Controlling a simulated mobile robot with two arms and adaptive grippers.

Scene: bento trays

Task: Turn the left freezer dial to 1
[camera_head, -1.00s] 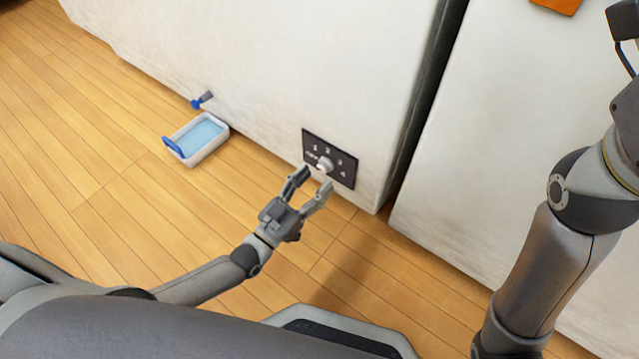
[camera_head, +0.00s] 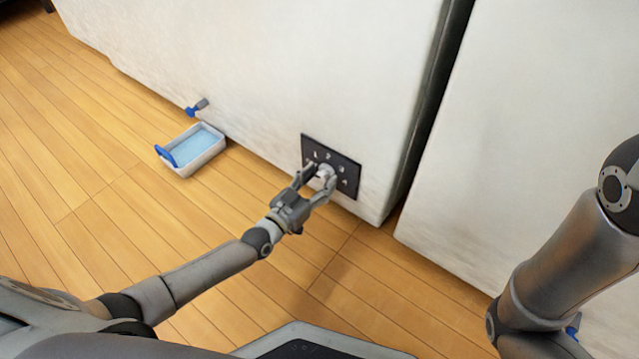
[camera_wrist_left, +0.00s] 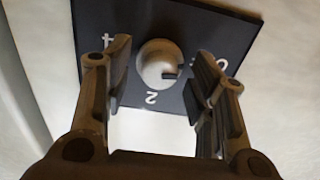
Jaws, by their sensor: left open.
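The left freezer's dial (camera_head: 325,171) is a small whitish knob on a dark panel (camera_head: 348,163) with white numbers, low on the white freezer front. My left gripper (camera_head: 319,174) is open, with a finger on each side of the dial. In the left wrist view the round knob (camera_wrist_left: 160,65) with a notch sits between the open fingertips (camera_wrist_left: 163,80), with gaps on both sides. A 2 and a 4 are readable on the panel (camera_wrist_left: 210,20) there.
A white tray of blue liquid (camera_head: 208,157) with a blue handle lies on the wooden floor to the left. A blue and grey tap (camera_head: 196,107) sticks out of the freezer above it. A second white freezer (camera_head: 520,130) stands to the right across a dark gap.

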